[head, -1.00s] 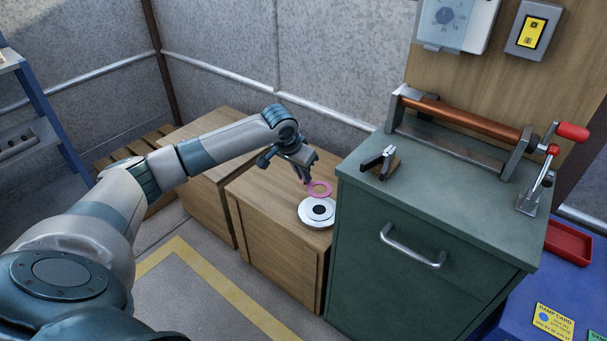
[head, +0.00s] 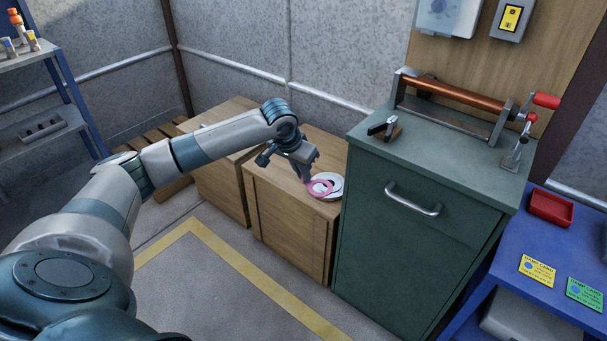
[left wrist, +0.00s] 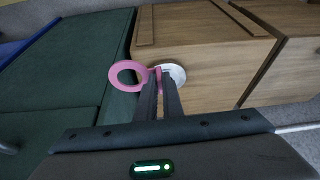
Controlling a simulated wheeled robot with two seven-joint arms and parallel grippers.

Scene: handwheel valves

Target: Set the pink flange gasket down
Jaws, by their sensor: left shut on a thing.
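The pink flange gasket (head: 311,188) is a flat ring with a small tab, held in my left gripper (head: 305,178). In the left wrist view the gripper (left wrist: 160,84) is shut on the tab, and the gasket's ring (left wrist: 114,77) sticks out to the left of the fingers. A white round flange (head: 339,184) lies on the wooden crate (head: 290,215). In the head view the gasket overlaps the flange's left part; I cannot tell whether they touch. The fingers partly hide the flange (left wrist: 179,75) in the left wrist view. My right gripper is not in view.
A taller green cabinet (head: 400,250) stands right of the crate, with a clamp-like black and silver tool (head: 383,128) and a copper pipe in a stand (head: 455,94) on top. A blue table (head: 545,235) holds a red tray (head: 551,208). The crate's top is otherwise mostly bare.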

